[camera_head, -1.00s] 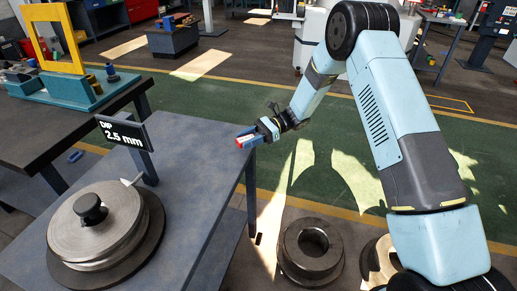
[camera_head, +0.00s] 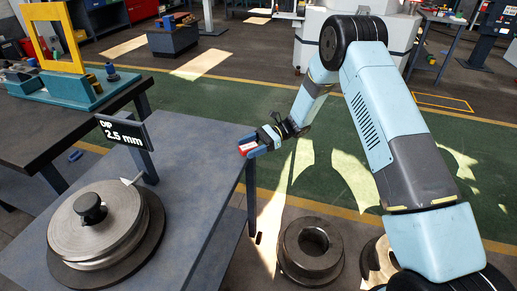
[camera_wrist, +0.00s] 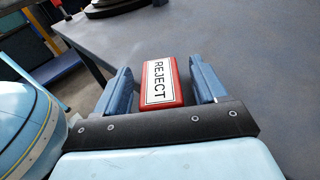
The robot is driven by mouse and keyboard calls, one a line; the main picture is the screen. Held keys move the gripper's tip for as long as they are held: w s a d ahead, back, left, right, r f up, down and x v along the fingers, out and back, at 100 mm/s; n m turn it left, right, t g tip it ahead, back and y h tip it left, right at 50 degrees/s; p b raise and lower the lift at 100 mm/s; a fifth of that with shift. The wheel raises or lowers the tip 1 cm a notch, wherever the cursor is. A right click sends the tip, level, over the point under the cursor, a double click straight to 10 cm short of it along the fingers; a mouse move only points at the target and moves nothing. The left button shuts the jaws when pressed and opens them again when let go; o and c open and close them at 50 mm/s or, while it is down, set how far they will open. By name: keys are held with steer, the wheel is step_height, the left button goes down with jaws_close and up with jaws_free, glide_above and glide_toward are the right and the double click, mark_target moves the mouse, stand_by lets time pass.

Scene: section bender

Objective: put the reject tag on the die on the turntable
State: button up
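The reject tag (camera_wrist: 161,83) is a red block with a white face reading REJECT. It sits between the two blue fingers of my gripper (camera_wrist: 160,75), with narrow gaps showing beside its face; it travels with the gripper. In the head view the gripper (camera_head: 250,147) holds the tag at the bench's right corner. The die (camera_head: 80,226) is a grey steel grooved disc with a black knob (camera_head: 90,207) on top. It rests on the dark round turntable (camera_head: 152,228) at the lower left, well apart from the gripper.
A "DIP 2.5 mm" display (camera_head: 122,132) stands on the grey-blue bench (camera_head: 195,180) behind the die. Between tag and die the bench top is clear. Steel rings (camera_head: 310,250) lie below on the right. A yellow frame (camera_head: 58,40) stands on another bench.

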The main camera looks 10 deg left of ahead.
steer(key=v, duration=1.2)
steer(key=shift+r, duration=0.2)
